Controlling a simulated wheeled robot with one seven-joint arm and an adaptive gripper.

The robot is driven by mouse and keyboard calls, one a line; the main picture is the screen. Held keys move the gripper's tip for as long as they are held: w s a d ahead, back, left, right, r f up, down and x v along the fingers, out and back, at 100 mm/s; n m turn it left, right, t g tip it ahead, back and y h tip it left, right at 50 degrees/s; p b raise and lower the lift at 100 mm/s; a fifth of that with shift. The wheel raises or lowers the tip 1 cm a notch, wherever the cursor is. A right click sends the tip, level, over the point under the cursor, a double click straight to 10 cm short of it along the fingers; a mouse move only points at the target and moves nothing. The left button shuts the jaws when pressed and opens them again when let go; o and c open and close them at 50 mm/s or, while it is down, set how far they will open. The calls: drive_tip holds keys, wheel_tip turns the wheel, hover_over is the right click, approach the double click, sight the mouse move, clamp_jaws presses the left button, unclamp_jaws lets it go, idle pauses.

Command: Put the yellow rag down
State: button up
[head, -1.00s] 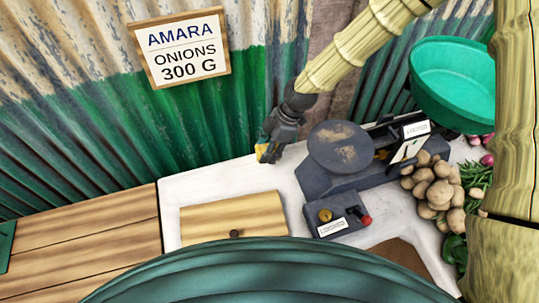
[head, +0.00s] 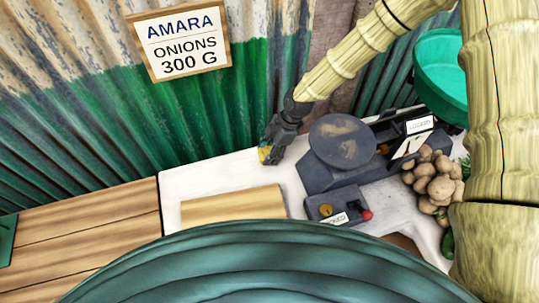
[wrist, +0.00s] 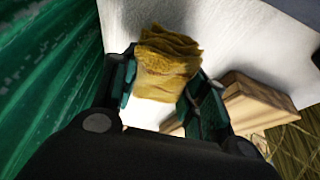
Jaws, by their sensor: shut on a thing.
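The yellow rag (wrist: 167,68) is a crumpled, folded bundle between my fingers in the wrist view. My gripper (wrist: 160,88) is shut on it, with a dark green finger on each side. In the head view my gripper (head: 270,152) is over the back of the white counter (head: 215,179), near the green corrugated wall. Only a small yellow patch of the rag (head: 264,155) shows there. I cannot tell whether the rag touches the counter.
A dark scale with a round, stained pan (head: 342,141) stands right of my gripper. A wooden board (head: 232,204) lies in front. Potatoes (head: 437,180) and a green basin (head: 440,75) are at the right. Bare counter lies left of my gripper. A sign (head: 181,43) hangs behind.

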drive_tip(key=shift+f+p, duration=0.35)
drive_tip(key=shift+f, duration=1.1)
drive_tip(key=shift+s+f+b, duration=0.1)
drive_tip(key=shift+f+b, duration=0.3)
drive_tip(key=shift+f, duration=0.05)
drive_tip(key=shift+s+d+f, duration=0.1)
drive_tip(key=shift+s+f, duration=0.1)
drive_tip(key=o, duration=0.9)
drive_tip(key=shift+f, duration=0.1)
drive_tip(key=shift+c, duration=0.2)
drive_tip(key=shift+o, duration=0.5)
drive_tip(key=shift+w+f, duration=0.15)
drive_tip(key=shift+w, duration=0.05)
drive_tip(key=shift+r, duration=0.2)
